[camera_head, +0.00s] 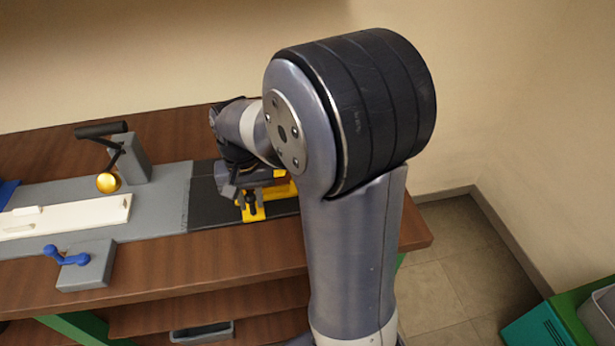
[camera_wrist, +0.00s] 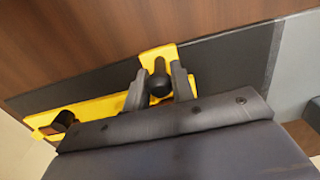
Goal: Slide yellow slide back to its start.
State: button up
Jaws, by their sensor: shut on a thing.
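The yellow slide (camera_head: 254,213) lies on a black track (camera_head: 209,207) at the right part of the workbench, partly hidden by my arm. In the wrist view the yellow slide (camera_wrist: 85,111) is a long flat piece with a wider end plate carrying a black round knob (camera_wrist: 159,85). My gripper (camera_wrist: 160,83) is shut on this knob, with one finger on each side. In the head view my gripper (camera_head: 246,194) is at the slide's near left end, seen small and partly covered by the arm.
Left of the track, a grey plate (camera_head: 168,198) carries a white bar (camera_head: 90,215). A block with a black handle and gold ball (camera_head: 108,182) stands behind, and a grey block with a blue lever (camera_head: 86,270) stands in front. Bare wooden bench (camera_head: 215,264) lies along the front.

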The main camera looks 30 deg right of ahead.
jog(key=shift+w+a, duration=0.1)
jog(key=shift+a, duration=0.2)
jog(key=shift+w+a+p, duration=0.5)
jog(key=shift+w+a, duration=0.15)
jog(key=shift+a, duration=1.35)
jog(key=shift+w+a+p, duration=0.55)
jog(key=shift+w+a, duration=0.1)
jog(key=shift+a, duration=1.35)
jog(key=shift+w+a+p, duration=0.5)
jog(key=shift+w+a, duration=0.15)
jog(key=shift+a, duration=1.35)
jog(key=shift+o, duration=1)
jog(key=shift+w+a+r, duration=0.1)
jog(key=shift+a, duration=0.1)
jog(key=o, duration=0.5)
jog(key=shift+a, duration=0.1)
